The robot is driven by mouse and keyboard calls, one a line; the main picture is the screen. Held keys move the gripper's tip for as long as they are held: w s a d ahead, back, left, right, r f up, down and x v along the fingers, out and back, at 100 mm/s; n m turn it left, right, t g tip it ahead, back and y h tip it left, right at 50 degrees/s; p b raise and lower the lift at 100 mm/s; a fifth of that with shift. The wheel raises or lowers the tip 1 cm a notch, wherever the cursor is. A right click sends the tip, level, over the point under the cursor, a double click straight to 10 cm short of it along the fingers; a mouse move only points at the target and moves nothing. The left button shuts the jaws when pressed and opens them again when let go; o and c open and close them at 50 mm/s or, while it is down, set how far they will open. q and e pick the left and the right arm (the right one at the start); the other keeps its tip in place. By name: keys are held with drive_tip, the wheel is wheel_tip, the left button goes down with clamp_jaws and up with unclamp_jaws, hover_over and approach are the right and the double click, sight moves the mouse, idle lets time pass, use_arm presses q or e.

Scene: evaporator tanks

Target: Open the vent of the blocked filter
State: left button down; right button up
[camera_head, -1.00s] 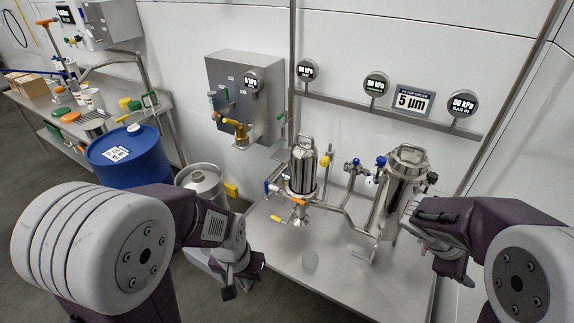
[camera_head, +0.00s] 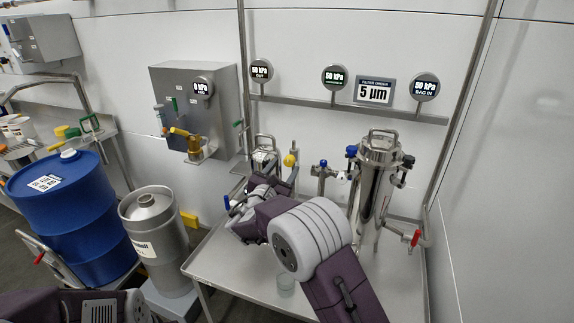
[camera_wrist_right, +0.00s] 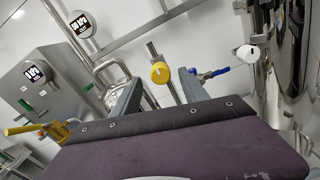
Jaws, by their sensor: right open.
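Two steel filter housings stand on the steel table. The right filter (camera_head: 378,180) is upright and largely clear in the head view. The left filter (camera_head: 264,150) shows only its top and handle; my right arm hides the rest. A yellow knob (camera_head: 290,160) stands just right of the left filter's top. In the right wrist view, my right gripper (camera_wrist_right: 160,90) is open and empty, with the yellow knob (camera_wrist_right: 160,72) beyond and between its fingers. Contact is not visible. The left filter's handle (camera_wrist_right: 110,74) lies behind the left finger. My left gripper is out of view.
Blue-handled valves (camera_head: 323,164) sit between the filters, and a red-handled valve (camera_head: 416,238) is low at right. A blue drum (camera_head: 70,220) and steel keg (camera_head: 158,240) stand left.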

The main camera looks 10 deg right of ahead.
sight(288, 164)
drive_tip(key=x, duration=0.4)
clamp_jaws()
drive_tip(key=shift+f+m+b, duration=0.2)
drive_tip(key=shift+m+b, duration=0.1)
drive_tip(key=shift+b, duration=0.45)
drive_tip(key=m+b, duration=1.2)
drive_tip(key=b, duration=0.5)
drive_tip(key=shift+f, duration=0.15)
drive_tip(key=shift+m+b, duration=1)
drive_tip(key=shift+m, duration=0.2)
drive_tip(key=shift+m+b, duration=0.95)
drive_tip(key=shift+m, duration=0.45)
drive_tip(key=shift+r, duration=0.25)
